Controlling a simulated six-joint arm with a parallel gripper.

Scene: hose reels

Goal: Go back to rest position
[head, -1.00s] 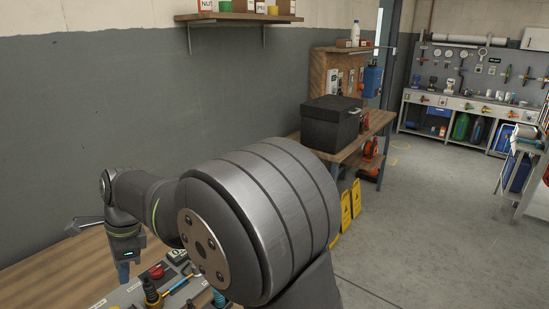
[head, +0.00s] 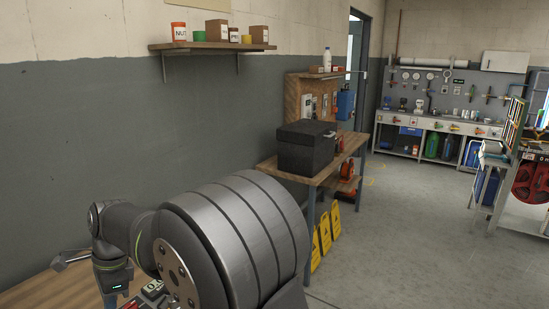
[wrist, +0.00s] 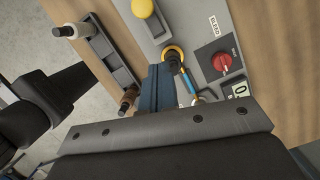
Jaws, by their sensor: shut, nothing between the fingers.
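My gripper shows in the wrist view (wrist: 158,78) as blue fingers closed together with nothing between them. It is over a grey panel (wrist: 203,22) on a wooden bench top. Beside the fingertips are a black fitting with a yellow ring (wrist: 173,56) and a thin blue rod (wrist: 187,84); I cannot tell whether the fingers touch them. In the head view my arm bends down at the lower left, and the fingers are mostly cut off by the bottom edge.
The panel carries a yellow button (wrist: 142,8) and a red knob (wrist: 222,63). A dark slotted tray (wrist: 112,52) lies beside it. In the head view, a black box (head: 306,148) stands on a wooden table, a shelf (head: 212,46) hangs above, and open floor lies right.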

